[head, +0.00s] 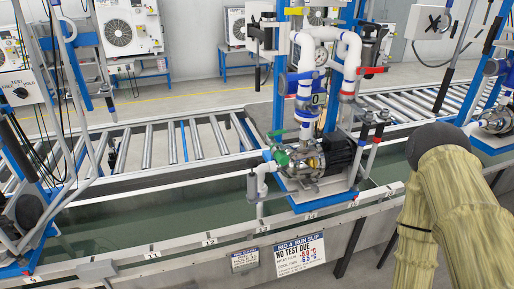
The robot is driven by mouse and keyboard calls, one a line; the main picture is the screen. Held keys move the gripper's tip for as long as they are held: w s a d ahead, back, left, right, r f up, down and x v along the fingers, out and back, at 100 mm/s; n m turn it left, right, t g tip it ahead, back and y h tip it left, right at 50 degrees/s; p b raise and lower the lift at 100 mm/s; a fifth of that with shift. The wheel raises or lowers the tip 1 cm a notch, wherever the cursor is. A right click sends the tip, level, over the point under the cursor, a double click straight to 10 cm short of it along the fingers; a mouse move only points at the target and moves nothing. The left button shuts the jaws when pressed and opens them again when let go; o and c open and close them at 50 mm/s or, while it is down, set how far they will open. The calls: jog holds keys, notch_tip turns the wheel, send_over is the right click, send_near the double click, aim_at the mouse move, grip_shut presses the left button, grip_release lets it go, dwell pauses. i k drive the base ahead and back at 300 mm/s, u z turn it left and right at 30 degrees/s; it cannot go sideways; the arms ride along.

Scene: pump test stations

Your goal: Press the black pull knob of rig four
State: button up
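Rig four appears to be the middle station, with white pipes (305,75) and a blue frame (279,70) above a pump with a black motor (338,152). A slip reading "RIG 4 RUN SLIP, NO TEST DUE" (299,255) hangs on the trough below it. I cannot tell which is the pull knob. My gripper is not in view; a beige-sleeved arm, apparently mine, fills the lower right.
A trough with a pale rail (150,258) runs along the front. A roller conveyor (172,145) lies behind it. Another rig (62,110) stands at left, and part of one (496,119) at right. White fan units (126,30) stand by the back wall.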

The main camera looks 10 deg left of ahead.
aim_at(252, 163)
jog(key=k, duration=0.5)
jog(key=u, duration=1.8)
jog(key=i, duration=1.2)
jog(key=z, duration=1.45)
